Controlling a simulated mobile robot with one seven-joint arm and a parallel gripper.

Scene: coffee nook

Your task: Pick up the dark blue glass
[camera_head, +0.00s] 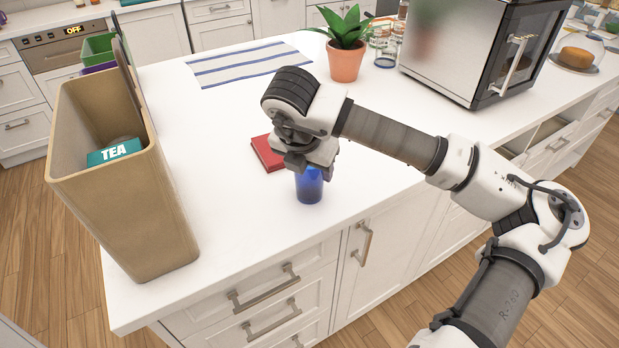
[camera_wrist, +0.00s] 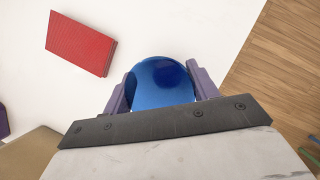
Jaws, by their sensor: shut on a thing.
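The dark blue glass (camera_head: 309,187) stands upright on the white counter near its front edge. In the wrist view the glass (camera_wrist: 162,84) shows as a round blue shape between the two fingers. My gripper (camera_head: 306,168) comes down from above and is shut on the glass, with one finger on each side of it. It also shows in the wrist view (camera_wrist: 160,92). The gripper hides the upper part of the glass in the head view.
A red book-like block (camera_head: 268,153) lies just behind the glass. A tan bin (camera_head: 165,205) with a teal tea box (camera_head: 115,152) stands at the left. A potted plant (camera_head: 345,62), glass jars (camera_head: 384,48) and a microwave (camera_head: 465,50) stand further back. A striped cloth (camera_head: 248,65) lies flat.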

